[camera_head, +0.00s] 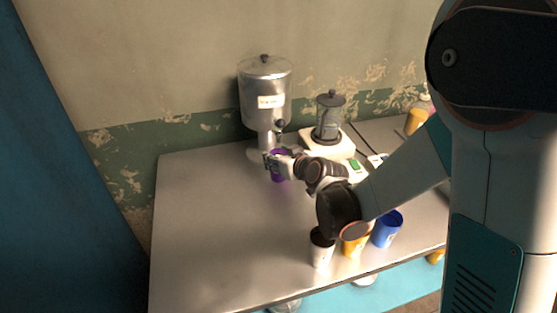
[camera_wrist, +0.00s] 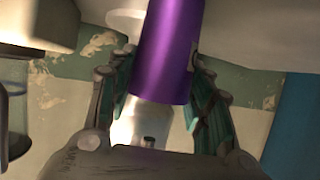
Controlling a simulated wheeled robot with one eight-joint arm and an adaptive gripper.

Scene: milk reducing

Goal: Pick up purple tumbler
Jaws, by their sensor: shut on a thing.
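The purple tumbler (camera_head: 277,175) is at the back of the metal table, below the tap of the silver dispenser, and is partly hidden by my gripper. In the wrist view the purple tumbler (camera_wrist: 170,50) fills the upper middle, between the two fingers. My gripper (camera_head: 272,162) is shut on it; in the wrist view the green-padded fingers (camera_wrist: 157,85) lie on either side of its body. I cannot tell whether the tumbler's base touches the table.
The silver dispenser (camera_head: 265,98) stands behind the tumbler, and a blender (camera_head: 328,120) on a white base is to its right. White (camera_head: 321,250), yellow (camera_head: 352,246) and blue (camera_head: 387,230) cups stand near the front edge. The table's left side (camera_head: 205,225) is clear.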

